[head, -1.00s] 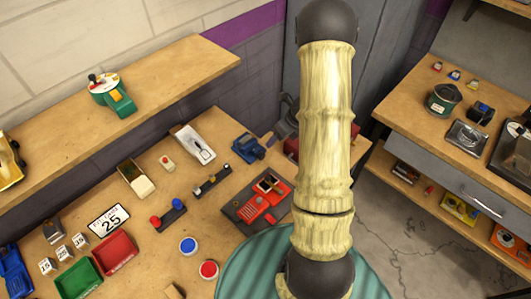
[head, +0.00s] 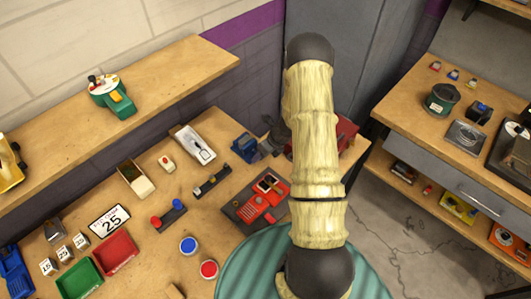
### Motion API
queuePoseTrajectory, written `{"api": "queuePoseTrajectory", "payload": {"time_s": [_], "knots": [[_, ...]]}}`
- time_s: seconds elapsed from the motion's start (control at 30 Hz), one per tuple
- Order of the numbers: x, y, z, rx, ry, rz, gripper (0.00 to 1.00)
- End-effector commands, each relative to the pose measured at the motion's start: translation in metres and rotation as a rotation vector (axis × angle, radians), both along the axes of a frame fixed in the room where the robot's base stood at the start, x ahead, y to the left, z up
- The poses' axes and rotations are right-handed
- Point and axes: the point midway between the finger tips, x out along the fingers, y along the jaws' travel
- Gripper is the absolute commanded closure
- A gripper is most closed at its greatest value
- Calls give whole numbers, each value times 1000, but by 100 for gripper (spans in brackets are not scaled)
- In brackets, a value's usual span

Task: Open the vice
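A small blue vice (head: 244,147) stands near the back right of the wooden workbench. It is too small to tell how far its jaws are apart. My gripper (head: 268,146) is a dark shape just right of the vice, partly hidden behind my own arm. It is close to the vice's right side, but I cannot tell whether it touches. Its fingers are too small and dark to show whether they are open or shut.
Left of the vice lies a white tray (head: 187,139); in front are a black rail (head: 212,182) and a red device on a dark board (head: 250,215). A red object (head: 346,137) shows behind my arm. Red and blue buttons (head: 208,269) sit near the front.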

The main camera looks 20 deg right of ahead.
Motion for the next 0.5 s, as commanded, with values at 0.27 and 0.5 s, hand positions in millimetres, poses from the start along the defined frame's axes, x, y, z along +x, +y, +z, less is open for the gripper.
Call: {"api": "queuePoseTrajectory", "payload": {"time_s": [0.27, 0.5], "knots": [[-1, -6, 0, -1, 0, -11, 90], [-1, -7, -1, -8, -4, -14, 95]]}}
